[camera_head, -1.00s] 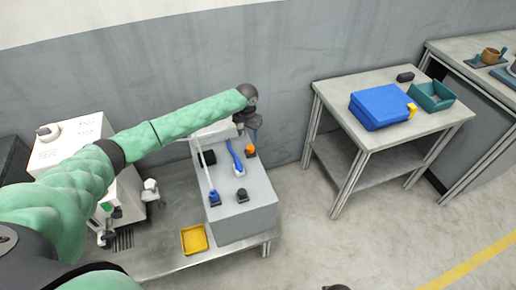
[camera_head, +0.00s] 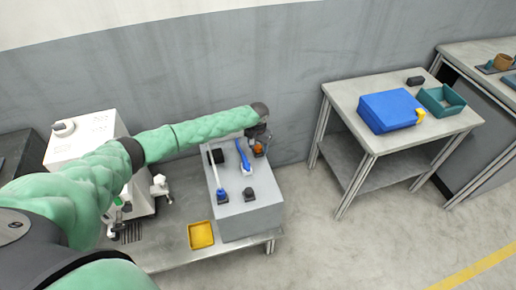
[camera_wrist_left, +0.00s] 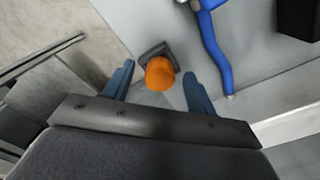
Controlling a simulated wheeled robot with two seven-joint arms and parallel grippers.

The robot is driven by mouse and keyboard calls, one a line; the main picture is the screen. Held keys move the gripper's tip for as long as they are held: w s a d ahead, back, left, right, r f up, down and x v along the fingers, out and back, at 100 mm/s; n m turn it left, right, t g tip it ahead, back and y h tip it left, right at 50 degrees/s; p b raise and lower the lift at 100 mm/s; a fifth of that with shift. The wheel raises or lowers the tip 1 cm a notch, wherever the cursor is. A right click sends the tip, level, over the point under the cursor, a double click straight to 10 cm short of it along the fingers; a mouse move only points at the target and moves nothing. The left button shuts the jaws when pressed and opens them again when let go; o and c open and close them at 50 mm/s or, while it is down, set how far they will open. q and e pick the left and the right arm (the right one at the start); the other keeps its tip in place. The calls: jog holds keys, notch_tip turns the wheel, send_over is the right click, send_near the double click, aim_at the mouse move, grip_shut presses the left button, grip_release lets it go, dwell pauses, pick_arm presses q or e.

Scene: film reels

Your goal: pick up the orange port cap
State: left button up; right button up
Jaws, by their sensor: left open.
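The orange port cap (camera_wrist_left: 160,73) sits on a dark square base on the grey box's top. In the head view the orange port cap (camera_head: 258,149) shows near the box's back right corner, partly hidden by my gripper. My left gripper (camera_head: 261,142) is over it. In the left wrist view the left gripper (camera_wrist_left: 158,88) is open, with one blue finger on each side of the cap. The cap lies between the fingers in the picture, and I see a gap on both sides. I cannot tell the height of the fingertips over the cap. My right gripper is not in view.
The grey box (camera_head: 250,217) also bears a blue handle (camera_head: 243,157), a white rod with a blue end, and dark ports. A blue hose shows close by in the wrist view. A yellow tray (camera_head: 201,235) lies in front on the bench. A wall stands behind.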

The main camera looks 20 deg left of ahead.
pick_arm(q)
jog(key=shift+f, duration=0.25)
jog(key=c, duration=1.1)
jog(key=shift+o, duration=0.2)
jog(key=shift+r, duration=0.1)
